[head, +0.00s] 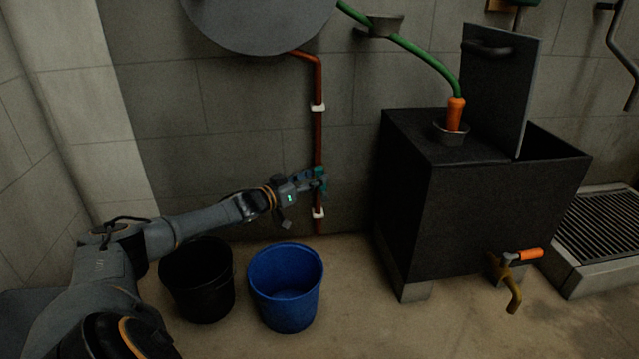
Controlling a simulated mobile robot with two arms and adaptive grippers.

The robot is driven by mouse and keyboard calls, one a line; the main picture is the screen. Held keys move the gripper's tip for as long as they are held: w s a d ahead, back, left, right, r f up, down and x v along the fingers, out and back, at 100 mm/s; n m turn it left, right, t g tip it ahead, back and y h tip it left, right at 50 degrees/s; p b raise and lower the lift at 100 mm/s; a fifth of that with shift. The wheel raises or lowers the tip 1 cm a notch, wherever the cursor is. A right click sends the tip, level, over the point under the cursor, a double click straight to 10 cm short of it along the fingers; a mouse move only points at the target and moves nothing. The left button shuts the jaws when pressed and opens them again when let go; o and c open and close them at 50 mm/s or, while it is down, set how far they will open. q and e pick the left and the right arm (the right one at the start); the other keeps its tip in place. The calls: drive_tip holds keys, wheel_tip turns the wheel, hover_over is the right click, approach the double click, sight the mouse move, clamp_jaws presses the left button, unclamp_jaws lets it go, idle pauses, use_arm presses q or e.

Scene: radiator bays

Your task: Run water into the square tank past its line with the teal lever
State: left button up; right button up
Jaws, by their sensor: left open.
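The square tank (500,215) is a black box standing on blocks at right centre. Its dark lid (497,95) stands upright, and the opening to the right of it looks dark; no line or water level shows. A green hose (425,57) ends in an orange nozzle (456,114) set in a small cup on the tank top. The teal lever (320,174) is on the copper pipe (318,135) against the wall, small and partly covered by my left gripper. My left gripper (312,184) is open at the lever; contact cannot be told. My right gripper is out of view.
A blue bucket (287,290) and a black bucket (199,285) stand on the floor below my left arm. A brass tap with an orange handle (530,255) sticks out low on the tank front. A floor grate (610,228) lies at right. A round grey vessel (255,22) hangs above.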

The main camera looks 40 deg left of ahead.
use_arm(q)
drive_tip(key=shift+w+d+b, duration=0.1)
drive_tip(key=shift+w+b, duration=0.45)
drive_tip(key=shift+w, duration=0.75)
clamp_jaws()
